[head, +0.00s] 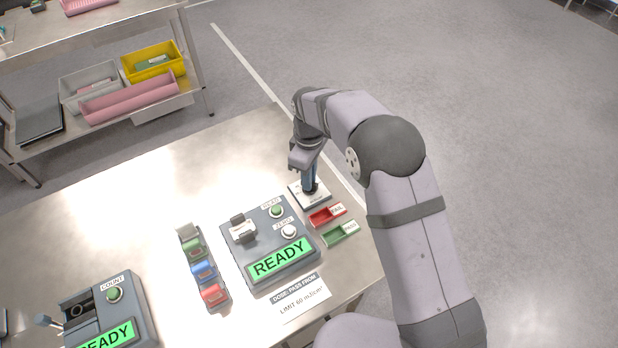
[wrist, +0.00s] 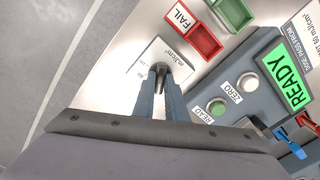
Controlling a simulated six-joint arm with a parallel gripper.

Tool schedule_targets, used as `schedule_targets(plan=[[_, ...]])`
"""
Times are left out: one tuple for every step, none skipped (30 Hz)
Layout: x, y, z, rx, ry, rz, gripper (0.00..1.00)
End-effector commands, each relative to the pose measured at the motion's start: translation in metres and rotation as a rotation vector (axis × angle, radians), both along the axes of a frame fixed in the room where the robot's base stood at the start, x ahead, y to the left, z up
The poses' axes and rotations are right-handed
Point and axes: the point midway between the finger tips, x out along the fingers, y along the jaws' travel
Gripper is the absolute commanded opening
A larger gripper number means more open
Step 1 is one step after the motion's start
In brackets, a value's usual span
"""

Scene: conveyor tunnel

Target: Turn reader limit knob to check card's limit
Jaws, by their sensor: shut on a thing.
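The limit knob (head: 311,191) is small and dark and stands on a white plate (head: 321,204) beside the grey reader (head: 234,258). In the wrist view the knob (wrist: 160,68) is between my fingertips and the plate (wrist: 178,58) carries a "mJ/cm²" marking. The knob's setting cannot be read. My gripper (head: 310,182) points down and is shut on the knob; it also shows in the wrist view (wrist: 160,80). The reader's green display says READY. The card (head: 302,302) lies in front of the reader and reads "DOSE: PASS FROM" and what looks like "LIMIT 60 mJ/cm²".
A red FAIL tray (head: 322,218) and a green PASS tray (head: 336,236) are close to the knob plate. A rack (head: 188,236) holds green, blue and red pieces. A COUNT device (head: 135,300) stands front left. The table's back left is clear.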

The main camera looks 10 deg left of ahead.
Motion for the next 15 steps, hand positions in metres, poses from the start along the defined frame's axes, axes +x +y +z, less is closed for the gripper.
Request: schedule_targets(plan=[[0.0006,0.0001,0.0005,0.001,-0.001,-0.045,0.0],[0.0006,0.0001,0.0005,0.001,-0.001,-0.073,0.0],[0.0007,0.0001,0.0006,0.001,-0.001,-0.111,0.0],[0.0007,0.0001,0.0006,0.001,-0.001,-0.139,0.0],[0.0008,-0.0001,0.0007,0.001,-0.001,-0.167,0.0],[0.0008,-0.0001,0.0007,0.001,-0.001,-0.204,0.0],[0.0009,-0.0001,0.0008,0.001,-0.001,-0.231,0.0],[0.0009,-0.0001,0.0008,0.001,-0.001,-0.257,0.0],[0.001,-0.0001,0.0009,0.001,-0.001,-0.291,0.0],[0.001,-0.0001,0.0009,0.001,-0.001,-0.316,0.0],[0.001,-0.0001,0.0009,0.001,-0.001,-0.34,0.0],[0.0011,-0.0002,0.001,0.001,-0.001,-0.37,0.0],[0.0011,-0.0002,0.001,0.001,-0.001,-0.391,0.0],[0.0011,-0.0002,0.0011,0.001,-0.001,-0.412,0.0],[0.0012,-0.0002,0.0011,0.001,-0.001,-0.438,0.0]])
